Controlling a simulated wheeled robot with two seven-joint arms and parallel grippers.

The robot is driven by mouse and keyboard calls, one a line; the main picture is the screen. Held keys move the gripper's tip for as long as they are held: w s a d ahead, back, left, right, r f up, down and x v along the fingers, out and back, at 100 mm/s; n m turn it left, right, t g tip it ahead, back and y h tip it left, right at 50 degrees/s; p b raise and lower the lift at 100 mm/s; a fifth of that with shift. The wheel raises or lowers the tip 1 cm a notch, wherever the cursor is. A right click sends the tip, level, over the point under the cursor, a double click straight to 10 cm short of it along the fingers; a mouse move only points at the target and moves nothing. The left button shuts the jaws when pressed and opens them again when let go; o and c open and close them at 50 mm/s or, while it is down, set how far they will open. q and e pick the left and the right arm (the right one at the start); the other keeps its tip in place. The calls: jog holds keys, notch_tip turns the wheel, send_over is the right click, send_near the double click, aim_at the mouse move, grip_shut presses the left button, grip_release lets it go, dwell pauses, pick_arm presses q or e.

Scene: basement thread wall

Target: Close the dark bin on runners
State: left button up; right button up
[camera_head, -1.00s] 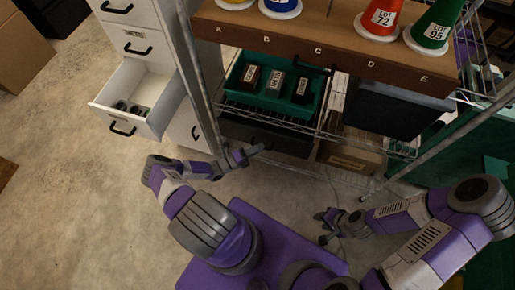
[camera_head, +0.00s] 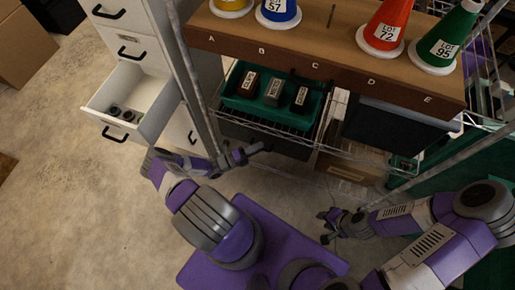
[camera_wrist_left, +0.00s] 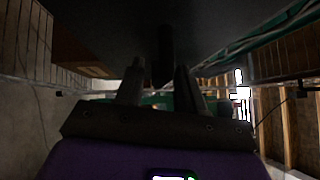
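A dark bin (camera_head: 392,128) with a grey rim hangs under the brown worktop at the right in the head view. Another dark drawer-like box (camera_head: 268,137) sits lower, below the green tray. My left gripper (camera_head: 250,153) is just in front of this lower box. In the left wrist view a dark panel (camera_wrist_left: 220,28) fills the top, with a dark handle-like bar (camera_wrist_left: 163,55) between and beyond my spread fingers (camera_wrist_left: 158,88); contact cannot be told. My right gripper (camera_head: 326,226) is open and empty, low over the floor beside my base.
The green tray (camera_head: 240,103) with several labelled blocks rests on a wire shelf. A pulled-out white drawer (camera_head: 104,122) sticks out at the left. A metal post (camera_head: 195,85) stands near my left arm. Cones stand on the brown worktop (camera_head: 330,45).

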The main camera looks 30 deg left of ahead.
pick_arm(q)
jog(key=shift+s, duration=0.1)
jog(key=v, duration=0.7)
jog(key=shift+s+a, duration=0.15)
jog(key=shift+s, duration=0.05)
dwell(0.3)
jog(key=s+d+r+m+g+p, duration=0.2)
jog(key=s+d+r+m+g, duration=0.1)
jog(key=d+m+g, duration=0.85)
jog(key=s+d+r+m+g+p, duration=0.25)
jog(key=d+m+g, duration=0.55)
jog(key=m, duration=0.7)
notch_tip(320, 180, up, 9)
jog(key=d+m+t+y+p, duration=0.2)
jog(key=m+y, duration=0.4)
jog(key=m, duration=1.1)
jog(key=shift+s+d+t, duration=0.25)
jog(key=shift+d+t, duration=0.05)
jog(key=shift+t, duration=0.55)
